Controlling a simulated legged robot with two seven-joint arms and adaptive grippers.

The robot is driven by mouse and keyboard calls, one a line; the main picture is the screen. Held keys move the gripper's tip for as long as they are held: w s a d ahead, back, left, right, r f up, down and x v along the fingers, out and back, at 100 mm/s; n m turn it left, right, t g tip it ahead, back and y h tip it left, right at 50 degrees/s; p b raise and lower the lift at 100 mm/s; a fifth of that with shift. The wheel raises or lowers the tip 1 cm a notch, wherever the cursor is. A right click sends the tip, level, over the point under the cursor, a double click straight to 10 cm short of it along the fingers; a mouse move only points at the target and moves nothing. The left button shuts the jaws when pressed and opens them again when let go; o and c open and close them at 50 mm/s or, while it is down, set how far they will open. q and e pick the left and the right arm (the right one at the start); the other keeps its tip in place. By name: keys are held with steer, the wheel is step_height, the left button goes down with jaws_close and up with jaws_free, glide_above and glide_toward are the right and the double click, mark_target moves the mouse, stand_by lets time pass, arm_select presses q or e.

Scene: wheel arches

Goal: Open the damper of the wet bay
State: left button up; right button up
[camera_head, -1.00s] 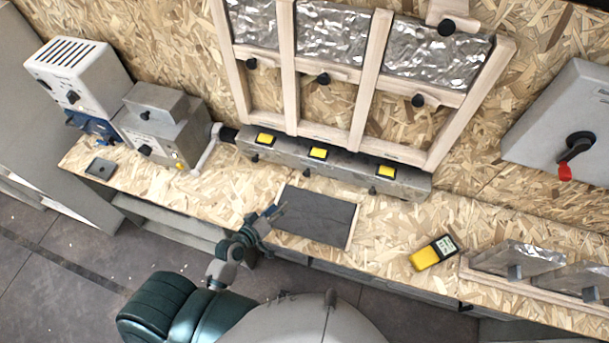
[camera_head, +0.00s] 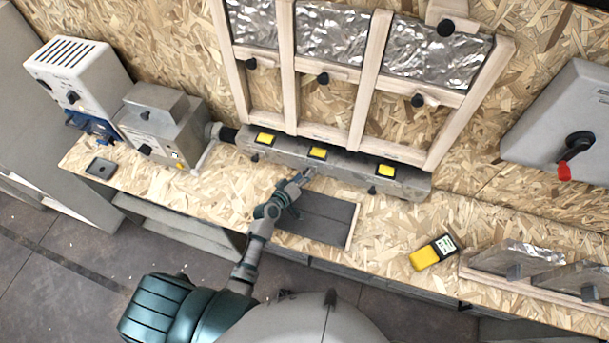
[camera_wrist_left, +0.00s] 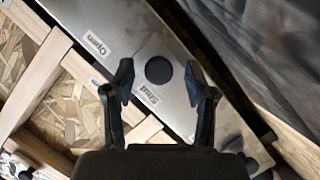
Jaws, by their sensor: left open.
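A long grey metal duct box (camera_head: 345,168) lies along the foot of the wooden frame, with three yellow patches on top and small dark knobs on its front. My left gripper (camera_head: 306,175) is open at the front of the box, by the middle knob, which it hides in the head view. In the left wrist view a round black knob (camera_wrist_left: 158,70) sits between and just beyond the open fingers (camera_wrist_left: 160,85), with no clear contact. The plate (camera_wrist_left: 118,14) beside it reads "Open" and "Shut". Which bay is wet cannot be read. My right gripper is out of view.
A dark mat (camera_head: 325,218) lies on the bench below my left gripper. A yellow meter (camera_head: 433,252) lies to the right. Grey boxes (camera_head: 165,125) stand at the left, and a wall box with a red-tipped handle (camera_head: 575,147) is at the right.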

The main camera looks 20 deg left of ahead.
mark_target(326, 173)
arm_select(q)
steer(key=shift+w+d+f, duration=0.1)
steer(key=shift+w, duration=0.25)
jaws_close()
steer(key=d+p, duration=0.1)
steer(key=d, duration=0.4)
steer(key=shift+s+d+p, duration=0.15)
steer(key=shift+d+p, duration=0.1)
steer(key=shift+p, duration=0.1)
jaws_free()
